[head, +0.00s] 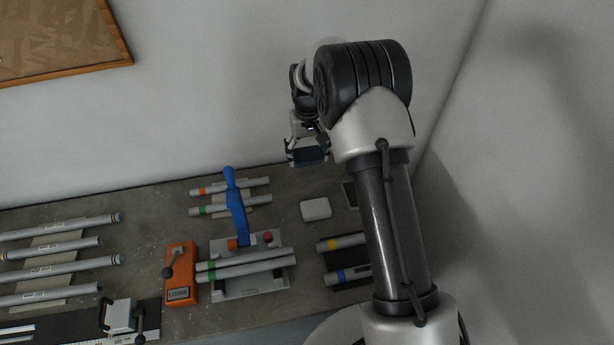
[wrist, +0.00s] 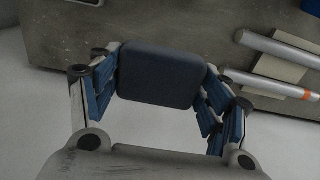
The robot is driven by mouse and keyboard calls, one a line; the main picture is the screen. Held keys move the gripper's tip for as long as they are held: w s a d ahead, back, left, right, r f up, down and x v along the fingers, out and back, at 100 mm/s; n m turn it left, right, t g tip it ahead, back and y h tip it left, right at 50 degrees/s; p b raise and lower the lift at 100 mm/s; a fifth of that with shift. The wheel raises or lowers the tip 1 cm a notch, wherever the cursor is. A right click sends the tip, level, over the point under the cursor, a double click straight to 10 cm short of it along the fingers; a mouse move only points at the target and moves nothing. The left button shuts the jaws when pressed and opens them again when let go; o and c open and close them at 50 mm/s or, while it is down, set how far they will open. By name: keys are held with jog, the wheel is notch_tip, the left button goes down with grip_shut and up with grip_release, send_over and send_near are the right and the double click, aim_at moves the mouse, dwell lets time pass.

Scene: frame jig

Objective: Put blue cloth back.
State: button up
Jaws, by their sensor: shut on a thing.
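The blue cloth (wrist: 158,75) looks like a dark navy rounded pad. In the wrist view it sits between the two blue-padded fingers of my gripper (wrist: 160,82), which is shut on it. In the head view my gripper (head: 307,145) is raised above the back edge of the bench, near the wall. The dark cloth (head: 308,154) shows at its lower end, clear of the bench top. A white rounded block (head: 316,209) lies on the bench below. A dark flat patch (head: 350,194) beside it is partly hidden by my arm.
A jig with a blue lever (head: 237,208) stands mid-bench, holding tubes. An orange box (head: 182,272) with a lever is left of it. Yellow- and blue-banded tubes (head: 342,243) lie at right, several grey tubes (head: 60,262) at left. A wall closes the right side.

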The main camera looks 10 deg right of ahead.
aim_at(307, 182)
notch_tip(307, 182, down, 10)
jog(key=shift+f+b, duration=0.1)
jog(key=shift+b, duration=0.35)
jog(key=shift+f, duration=0.15)
jog(key=o, duration=0.9)
jog(key=shift+o, duration=0.2)
